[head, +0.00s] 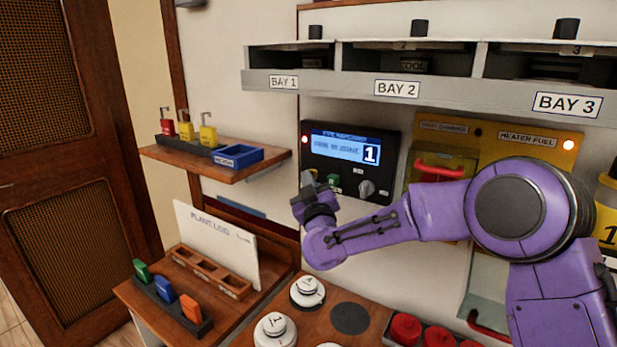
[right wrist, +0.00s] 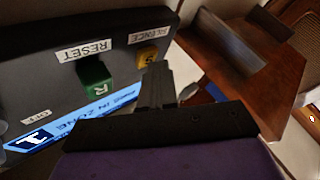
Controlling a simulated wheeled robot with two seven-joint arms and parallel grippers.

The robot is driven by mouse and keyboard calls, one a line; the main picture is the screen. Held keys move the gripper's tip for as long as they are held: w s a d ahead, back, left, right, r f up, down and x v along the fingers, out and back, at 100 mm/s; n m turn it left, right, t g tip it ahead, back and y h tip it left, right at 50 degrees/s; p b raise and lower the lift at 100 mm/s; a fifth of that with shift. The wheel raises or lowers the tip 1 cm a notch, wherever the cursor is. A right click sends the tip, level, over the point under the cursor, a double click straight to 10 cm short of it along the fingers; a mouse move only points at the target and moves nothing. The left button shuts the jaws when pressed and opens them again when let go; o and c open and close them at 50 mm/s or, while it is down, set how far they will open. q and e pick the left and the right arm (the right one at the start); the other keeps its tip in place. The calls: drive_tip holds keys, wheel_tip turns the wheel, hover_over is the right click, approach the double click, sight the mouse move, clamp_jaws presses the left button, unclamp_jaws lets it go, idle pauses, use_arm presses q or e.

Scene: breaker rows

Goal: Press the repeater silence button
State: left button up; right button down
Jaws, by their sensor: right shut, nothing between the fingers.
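The repeater panel (head: 392,150) is a dark box on the wall with a lit blue screen (head: 340,148) and a "1" label. In the right wrist view its yellow silence button (right wrist: 148,55), marked S, sits under a SILENCE label, beside the green reset button (right wrist: 93,82). The green button also shows in the head view (head: 333,180); the silence button is mostly hidden there by my gripper. My right gripper (head: 308,181) is shut and empty at the panel's lower left. Its fingertips (right wrist: 157,70) are close to the silence button; I cannot tell whether they touch.
A grey knob (head: 366,188) is right of the buttons. A red-handled yellow panel (head: 415,196) is farther right. The desk (head: 240,318) below holds white and red knobs. Bay compartments (head: 340,80) hang above.

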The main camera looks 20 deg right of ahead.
drive_tip(key=shift+s+a, duration=1.2)
drive_tip(key=shift+a, duration=0.25)
drive_tip(key=shift+s+a, duration=0.9)
drive_tip(key=shift+a, duration=0.25)
